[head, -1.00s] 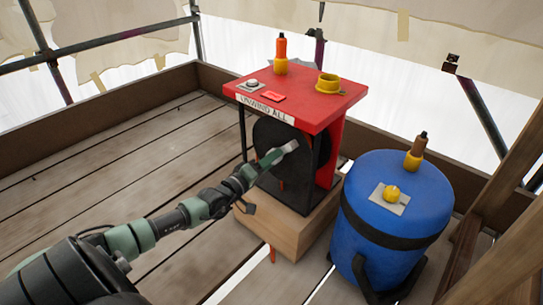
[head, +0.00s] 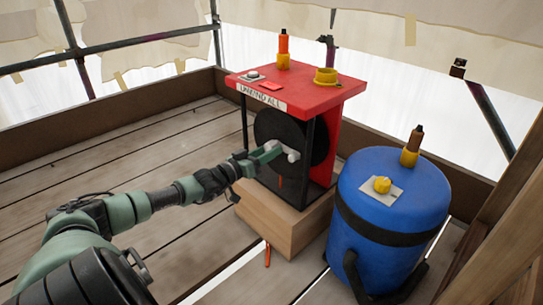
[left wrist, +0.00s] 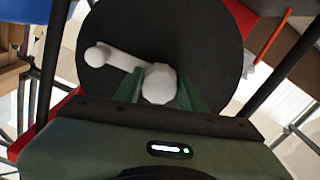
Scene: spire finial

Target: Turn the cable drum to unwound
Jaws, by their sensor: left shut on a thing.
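The black cable drum (head: 268,128) stands inside a red-topped frame (head: 318,95) labelled "UNWIND ALL". It also shows as a dark disc in the left wrist view (left wrist: 200,35). A pale crank with two rounded ends (left wrist: 122,64) is on its face. My left gripper (head: 276,151) is at the drum's front. In the left wrist view its green fingers (left wrist: 158,92) are shut on the crank's larger rounded end; the smaller end sticks out to the left. The gripper hides part of the crank in the head view. My right gripper is not in view.
The drum frame stands on a wooden block (head: 265,222). A blue barrel (head: 390,205) stands close on the right. An orange-topped item (head: 283,48) and yellow ring (head: 325,76) sit on the red top. Plank floor (head: 110,150) is clear at left.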

